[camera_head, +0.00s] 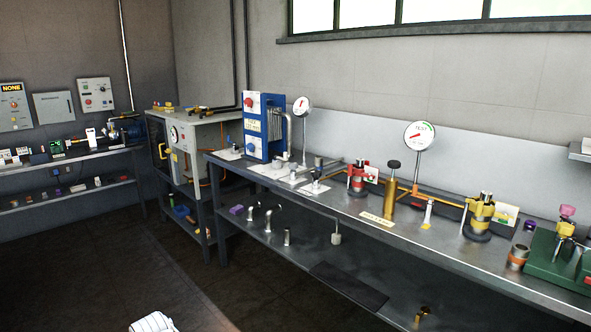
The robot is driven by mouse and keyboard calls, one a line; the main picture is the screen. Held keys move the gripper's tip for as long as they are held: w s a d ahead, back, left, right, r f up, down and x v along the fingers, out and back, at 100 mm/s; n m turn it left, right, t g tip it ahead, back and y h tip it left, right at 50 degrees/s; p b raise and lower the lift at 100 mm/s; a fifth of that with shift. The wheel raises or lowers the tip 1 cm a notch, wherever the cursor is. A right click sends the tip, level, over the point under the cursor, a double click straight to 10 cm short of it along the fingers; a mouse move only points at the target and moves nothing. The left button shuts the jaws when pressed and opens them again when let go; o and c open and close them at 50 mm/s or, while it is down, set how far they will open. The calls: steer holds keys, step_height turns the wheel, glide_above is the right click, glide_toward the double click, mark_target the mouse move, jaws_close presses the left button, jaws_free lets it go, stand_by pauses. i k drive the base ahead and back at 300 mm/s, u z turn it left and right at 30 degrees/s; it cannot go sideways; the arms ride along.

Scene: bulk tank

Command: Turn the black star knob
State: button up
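A dark knob (394,164) sits on top of an upright brass cylinder (390,197) on the long metal bench. It is the likeliest match for the black star knob, but it is too small to tell whether its rim is star-shaped. No hand or tool touches it. Its turned position cannot be read. My gripper is not in view, so its distance from the knob does not show.
A lower shelf runs beneath. Dark floor (130,262) is open at left. A white striped object (153,322) shows at the bottom edge.

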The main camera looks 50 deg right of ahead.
mark_target(316, 175)
steer(key=i, duration=0.75)
steer(key=z, duration=2.05)
